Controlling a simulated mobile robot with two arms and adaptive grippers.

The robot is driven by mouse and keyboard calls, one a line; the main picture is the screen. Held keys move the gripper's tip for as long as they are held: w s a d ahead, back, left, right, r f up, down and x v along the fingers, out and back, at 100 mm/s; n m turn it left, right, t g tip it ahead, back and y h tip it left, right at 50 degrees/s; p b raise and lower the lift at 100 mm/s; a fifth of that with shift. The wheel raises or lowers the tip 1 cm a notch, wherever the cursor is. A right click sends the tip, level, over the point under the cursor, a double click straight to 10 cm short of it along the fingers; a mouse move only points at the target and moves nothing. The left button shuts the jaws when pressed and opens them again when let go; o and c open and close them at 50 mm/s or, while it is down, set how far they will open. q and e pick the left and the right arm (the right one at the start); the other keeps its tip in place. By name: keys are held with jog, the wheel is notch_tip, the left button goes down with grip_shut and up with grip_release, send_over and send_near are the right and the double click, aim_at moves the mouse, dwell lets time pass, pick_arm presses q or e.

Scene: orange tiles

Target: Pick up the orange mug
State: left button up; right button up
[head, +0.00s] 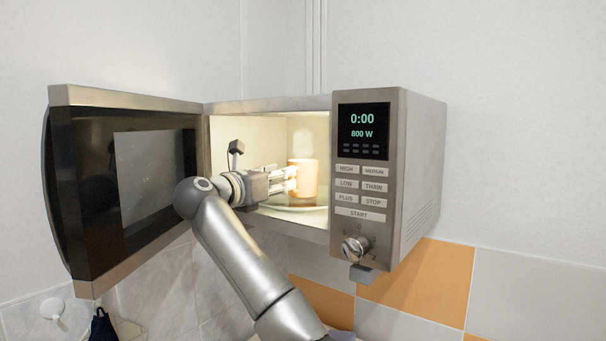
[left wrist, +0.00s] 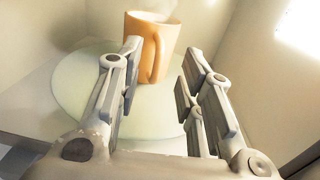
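The orange mug (head: 306,179) stands upright on the plate inside the open microwave, with steam above it. In the left wrist view the mug (left wrist: 150,42) is just beyond my fingertips, its handle facing me. My left gripper (head: 288,180) reaches into the microwave from the left. In the left wrist view my left gripper (left wrist: 158,70) is open, its fingers apart on either side of the handle's line. I cannot tell whether a finger touches the mug. My right gripper is in neither view.
The microwave (head: 420,170) has its door (head: 90,190) swung open to the left, close to my left arm. The round plate (left wrist: 75,90) lies under the mug. The cavity walls leave limited room around my gripper. A dark blue thing (head: 102,326) hangs at the lower left.

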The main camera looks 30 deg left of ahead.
aim_at(300, 179)
pick_arm(q)
jog(key=w+p, duration=0.3)
jog(key=w, duration=0.1)
jog(key=shift+w+a+r, duration=0.1)
jog(key=shift+w+r, duration=0.05)
jog(key=shift+w, duration=0.05)
jog(key=shift+w+p, duration=0.45)
jog(key=shift+w, duration=0.05)
jog(key=shift+w, duration=0.1)
grip_shut()
